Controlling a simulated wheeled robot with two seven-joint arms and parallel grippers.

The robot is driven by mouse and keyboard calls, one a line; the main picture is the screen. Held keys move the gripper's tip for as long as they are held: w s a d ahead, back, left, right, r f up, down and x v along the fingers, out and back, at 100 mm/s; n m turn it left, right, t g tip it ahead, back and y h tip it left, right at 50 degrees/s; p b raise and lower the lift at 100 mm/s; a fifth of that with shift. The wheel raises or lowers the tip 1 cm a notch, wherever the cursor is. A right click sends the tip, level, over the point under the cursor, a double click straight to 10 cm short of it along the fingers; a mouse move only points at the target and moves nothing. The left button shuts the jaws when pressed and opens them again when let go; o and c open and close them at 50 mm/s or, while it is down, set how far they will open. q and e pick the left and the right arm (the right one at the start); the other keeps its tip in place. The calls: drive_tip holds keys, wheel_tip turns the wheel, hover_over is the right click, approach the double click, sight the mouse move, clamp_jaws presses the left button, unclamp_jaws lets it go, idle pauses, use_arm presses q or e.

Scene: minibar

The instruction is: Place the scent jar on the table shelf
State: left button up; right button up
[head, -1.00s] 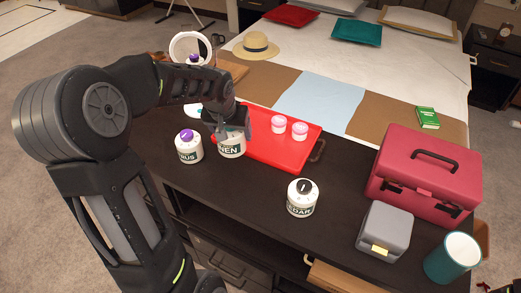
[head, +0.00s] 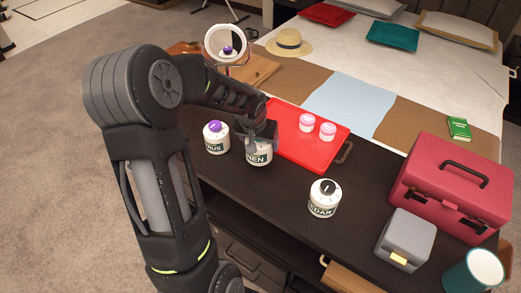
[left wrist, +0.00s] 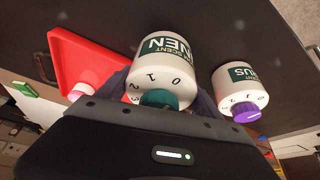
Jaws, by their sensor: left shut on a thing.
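My left gripper (head: 262,138) is shut on a white scent jar (head: 259,153) whose label reads "NEN", by the front left of the red tray. Its green cap (left wrist: 160,98) shows in the left wrist view between the fingers. Whether the jar touches the tabletop is hard to tell. A white jar (head: 216,142) with a purple cap and a label ending "RUS" stands to its left. A white jar (head: 322,203) with a black cap, labelled "EDAR", stands to its right. The table's open shelf (head: 245,207) lies below the dark top, partly hidden by my arm. My right gripper is out of view.
The red tray (head: 297,150) holds two pink-lidded jars (head: 317,126). A round mirror (head: 225,42) stands at the back left. A red case (head: 455,185), grey box (head: 403,238) and teal mug (head: 473,272) crowd the right end. The tabletop between the held and black-capped jars is clear.

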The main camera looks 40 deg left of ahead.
sight(257, 141)
use_arm(q)
drive_tip(key=shift+f, duration=1.85)
drive_tip(key=shift+f, duration=0.1)
drive_tip(key=o, duration=1.6)
drive_tip(key=shift+c, duration=0.2)
drive_tip(key=shift+r, duration=0.35)
drive_tip(key=v, duration=1.1)
drive_tip(key=shift+s+d+r, duration=0.1)
drive_tip(key=shift+s+r, duration=0.05)
drive_tip(key=shift+r, duration=0.1)
